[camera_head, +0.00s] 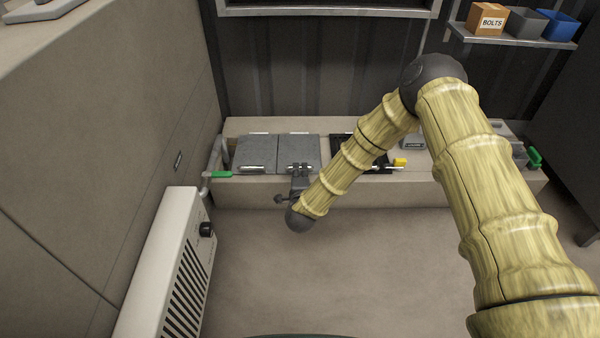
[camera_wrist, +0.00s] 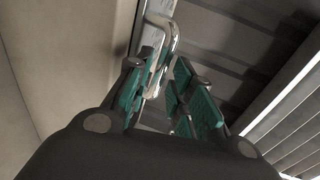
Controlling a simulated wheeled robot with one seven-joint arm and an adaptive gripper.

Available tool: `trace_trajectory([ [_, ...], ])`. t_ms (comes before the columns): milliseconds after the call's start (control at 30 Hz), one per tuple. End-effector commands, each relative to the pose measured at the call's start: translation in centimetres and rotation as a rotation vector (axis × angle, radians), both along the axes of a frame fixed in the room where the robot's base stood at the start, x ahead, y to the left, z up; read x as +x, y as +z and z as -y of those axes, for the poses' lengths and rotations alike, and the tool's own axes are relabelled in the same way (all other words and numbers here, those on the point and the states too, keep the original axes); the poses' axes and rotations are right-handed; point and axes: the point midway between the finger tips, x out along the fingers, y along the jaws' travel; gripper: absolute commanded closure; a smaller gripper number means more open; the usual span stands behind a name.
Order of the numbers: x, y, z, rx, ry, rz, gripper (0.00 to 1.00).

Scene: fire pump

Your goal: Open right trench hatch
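Two grey hatch panels lie side by side, flat and closed, on the low ledge in the head view: the left hatch (camera_head: 257,150) and the right hatch (camera_head: 297,147). Each has metal fittings along its front and back edges. My gripper (camera_head: 299,169) is at the front edge of the right hatch and hides part of its handle. In the wrist view a chrome bar handle (camera_wrist: 172,45) reaches down toward my gripper (camera_wrist: 168,92), close to the left finger. The green-padded fingers stand apart with a gap between them. I cannot tell whether they touch the handle.
A pipe with a green lever (camera_head: 219,174) stands left of the hatches. A dark-framed opening (camera_head: 345,150) and a yellow item (camera_head: 399,162) lie to the right. A white louvred unit (camera_head: 170,265) stands at front left. The floor (camera_head: 350,270) before the ledge is clear.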

Motion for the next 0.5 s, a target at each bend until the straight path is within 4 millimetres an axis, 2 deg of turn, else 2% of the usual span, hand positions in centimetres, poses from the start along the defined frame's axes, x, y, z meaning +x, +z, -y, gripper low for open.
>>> trace_trajectory([
  [200, 2.3, -0.6, 0.0, 0.000, 0.001, 0.001, 0.77],
  [500, 3.0, -0.6, 0.0, -0.001, 0.001, 0.000, 0.77],
])
